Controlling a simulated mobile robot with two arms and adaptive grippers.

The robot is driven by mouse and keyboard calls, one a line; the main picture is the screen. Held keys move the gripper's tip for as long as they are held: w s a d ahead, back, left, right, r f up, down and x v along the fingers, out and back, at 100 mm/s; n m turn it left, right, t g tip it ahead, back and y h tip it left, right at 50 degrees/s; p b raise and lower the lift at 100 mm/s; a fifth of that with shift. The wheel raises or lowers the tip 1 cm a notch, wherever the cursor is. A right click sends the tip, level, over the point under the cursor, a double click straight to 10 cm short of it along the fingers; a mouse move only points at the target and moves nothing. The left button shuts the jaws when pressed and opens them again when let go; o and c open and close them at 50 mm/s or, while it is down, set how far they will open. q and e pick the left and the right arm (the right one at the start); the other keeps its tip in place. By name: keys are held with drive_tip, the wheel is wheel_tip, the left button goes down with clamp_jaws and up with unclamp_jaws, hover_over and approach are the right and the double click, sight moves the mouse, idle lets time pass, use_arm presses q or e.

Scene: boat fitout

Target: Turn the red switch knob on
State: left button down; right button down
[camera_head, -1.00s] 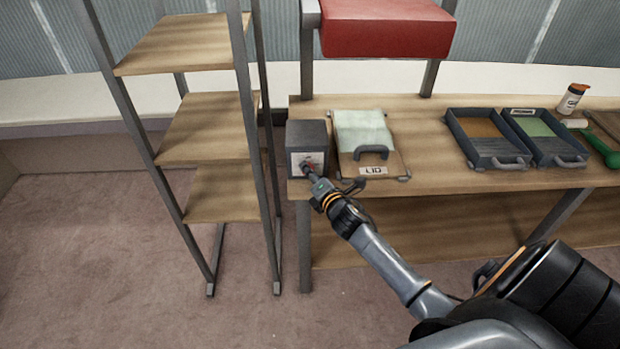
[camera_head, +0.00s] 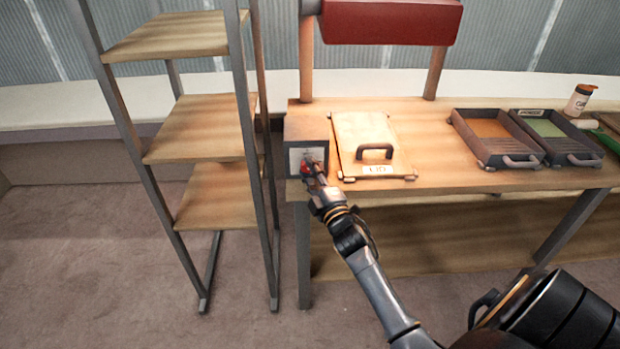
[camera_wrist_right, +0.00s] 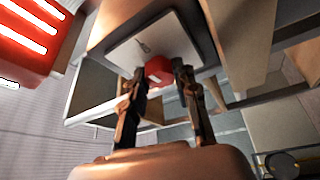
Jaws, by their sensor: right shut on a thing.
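The red switch knob (camera_head: 305,169) sits on the white front plate of a grey box (camera_head: 306,130) at the left end of the workbench. My right gripper (camera_head: 311,169) reaches it from the front. In the right wrist view, the fingers (camera_wrist_right: 160,78) are closed around the red knob (camera_wrist_right: 158,69), one on each side. A small mark (camera_wrist_right: 144,47) shows on the plate beside the knob. The fingers partly hide the knob. My left gripper is out of view.
A red hood (camera_head: 390,22) stands over the bench; bright strips glow on it in the right wrist view (camera_wrist_right: 28,35). A board with a handle (camera_head: 365,135) lies right of the box, then two trays (camera_head: 497,160). An open shelf rack (camera_head: 205,125) stands left.

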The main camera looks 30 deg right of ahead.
drive_tip(key=shift+f+m+b, duration=0.1)
drive_tip(key=shift+m+b, duration=0.2)
drive_tip(key=shift+m, duration=0.2)
drive_tip(key=c, duration=1)
unclamp_jaws()
drive_tip(key=shift+s, duration=0.1)
drive_tip(key=shift+s+a+f, duration=0.1)
drive_tip(key=shift+s+f, duration=0.05)
drive_tip(key=shift+s, duration=0.15)
drive_tip(key=v, duration=1.1)
drive_tip(key=shift+f, duration=0.15)
